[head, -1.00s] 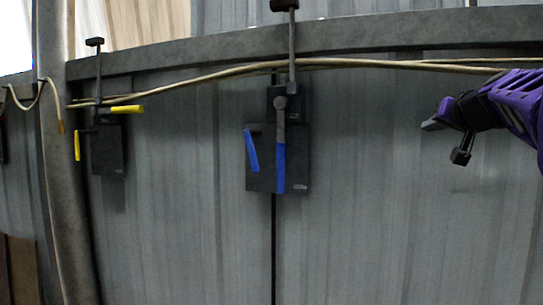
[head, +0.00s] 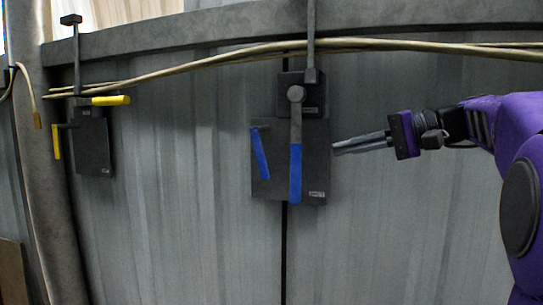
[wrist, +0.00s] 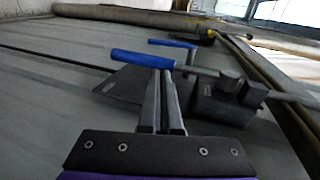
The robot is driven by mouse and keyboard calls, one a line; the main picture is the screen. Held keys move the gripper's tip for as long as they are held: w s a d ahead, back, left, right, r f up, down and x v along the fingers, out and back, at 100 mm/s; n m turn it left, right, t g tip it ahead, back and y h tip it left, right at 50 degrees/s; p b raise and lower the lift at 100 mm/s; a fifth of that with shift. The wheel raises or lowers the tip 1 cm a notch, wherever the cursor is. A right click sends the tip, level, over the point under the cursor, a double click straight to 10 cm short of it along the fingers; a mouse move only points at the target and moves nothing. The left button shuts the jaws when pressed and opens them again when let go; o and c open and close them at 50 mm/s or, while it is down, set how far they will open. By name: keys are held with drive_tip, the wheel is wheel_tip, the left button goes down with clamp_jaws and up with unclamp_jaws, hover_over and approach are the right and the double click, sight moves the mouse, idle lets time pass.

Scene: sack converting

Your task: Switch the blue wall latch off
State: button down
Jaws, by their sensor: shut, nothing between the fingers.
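The blue wall latch is a dark plate (head: 315,188) on the grey metal wall. Its long lever with a blue grip (head: 296,173) hangs straight down from a round pivot (head: 296,94). A second, shorter blue handle (head: 260,153) tilts slightly on the plate's left side. My gripper (head: 335,149) is shut and empty, just right of the plate and pointing left at the lever. In the wrist view my fingers (wrist: 160,128) reach toward the blue grip (wrist: 142,59), overlapping it in the picture; I cannot tell whether they touch. The short handle also shows beyond it (wrist: 172,43).
A similar latch with yellow handles (head: 111,100) is on the wall at left, near a grey post (head: 50,180). A tan cable (head: 200,70) runs along the beam (head: 200,35) above. The wall below and between the latches is clear.

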sight(267, 168)
drive_tip(key=x, duration=1.4)
drive_tip(key=shift+s+a+r, duration=0.2)
drive_tip(key=shift+s, duration=0.15)
drive_tip(key=shift+w+a+f+b, duration=0.25)
drive_tip(key=shift+a+f+b, duration=0.5)
drive_tip(key=shift+f+b, duration=0.1)
drive_tip(key=shift+w+a+r, duration=0.1)
drive_tip(key=shift+r, duration=0.1)
